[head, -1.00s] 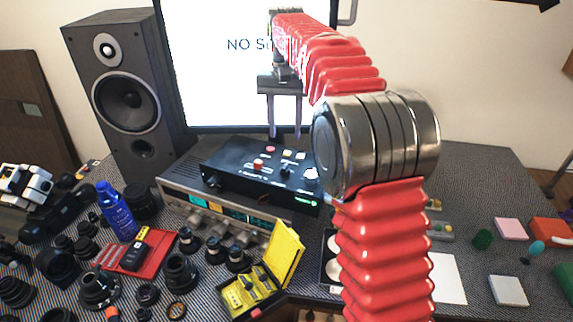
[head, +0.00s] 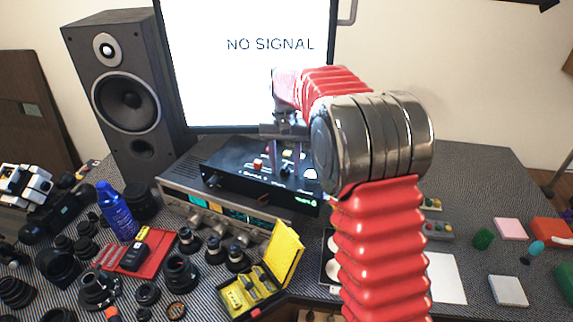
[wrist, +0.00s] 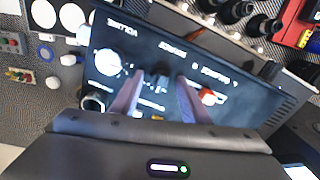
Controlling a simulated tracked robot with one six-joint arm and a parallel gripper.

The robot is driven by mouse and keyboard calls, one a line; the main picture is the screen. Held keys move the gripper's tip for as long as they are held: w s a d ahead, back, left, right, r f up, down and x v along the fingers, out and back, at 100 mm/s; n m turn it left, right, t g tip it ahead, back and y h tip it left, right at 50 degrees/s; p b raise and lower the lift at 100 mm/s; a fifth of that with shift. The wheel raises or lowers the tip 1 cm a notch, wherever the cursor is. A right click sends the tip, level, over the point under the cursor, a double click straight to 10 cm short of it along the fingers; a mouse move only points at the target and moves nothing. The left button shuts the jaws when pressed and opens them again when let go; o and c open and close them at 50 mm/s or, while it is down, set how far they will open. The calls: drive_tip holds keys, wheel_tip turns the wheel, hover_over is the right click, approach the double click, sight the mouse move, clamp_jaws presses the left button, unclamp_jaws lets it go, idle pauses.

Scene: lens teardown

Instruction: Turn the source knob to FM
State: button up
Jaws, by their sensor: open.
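The black control box (head: 235,172) sits on top of the silver receiver. In the wrist view its panel (wrist: 235,80) shows upside down, with VOLUME and SOURCE lettering. The dark source knob (wrist: 160,82) is small there and lies between my finger tips. Its pointer setting is too small to read. My gripper (head: 285,168) points down over the panel. In the wrist view my gripper (wrist: 160,76) is open, with one finger on either side of the source knob. I cannot tell whether the fingers touch it.
A white volume knob (wrist: 107,62) and a red control (wrist: 207,96) flank the source knob closely. The receiver (head: 172,192) is under the box. The monitor (head: 215,85) stands behind and the speaker (head: 130,100) at left. A yellow case (head: 285,255) and several lens parts lie in front.

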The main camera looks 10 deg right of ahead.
drive_tip(key=shift+c, duration=0.2)
drive_tip(key=c, duration=1)
drive_tip(key=shift+d, duration=0.25)
drive_tip(key=shift+a, duration=0.1)
